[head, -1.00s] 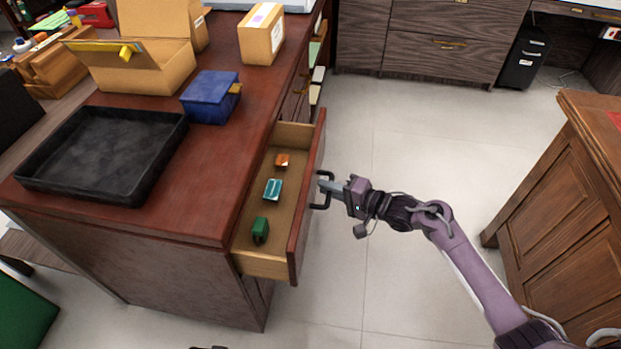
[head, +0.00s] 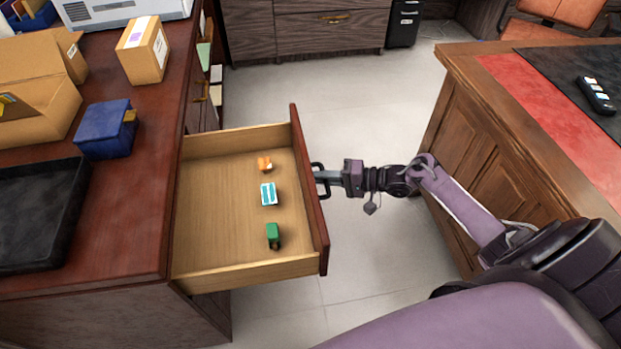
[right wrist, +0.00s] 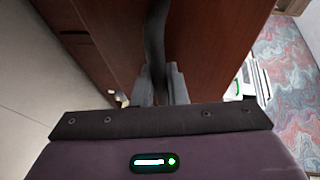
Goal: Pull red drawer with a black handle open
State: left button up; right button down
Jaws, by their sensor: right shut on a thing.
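The red-brown drawer (head: 309,190) is pulled well out of the desk in the head view, its light wooden inside in full sight. An orange item (head: 264,163), a teal and white item (head: 268,194) and a green item (head: 273,236) lie in it. The black handle (head: 319,178) stands out from the drawer's front; in the right wrist view the handle (right wrist: 156,45) runs down between my fingers. My right gripper (head: 326,177) is shut on this handle, and it also shows in the right wrist view (right wrist: 159,88). My left gripper is not in view.
On the red-brown desk top (head: 140,185) are a black tray (head: 40,225), a blue box (head: 106,130), an open cardboard box (head: 40,95) and a small carton (head: 143,50). Another wooden desk (head: 470,130) stands close on the right. Pale floor (head: 350,95) lies between.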

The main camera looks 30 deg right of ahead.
jog(key=shift+d, duration=0.25)
jog(key=c, duration=1.5)
grip_release()
jog(key=shift+o, duration=0.2)
jog(key=shift+s, duration=0.1)
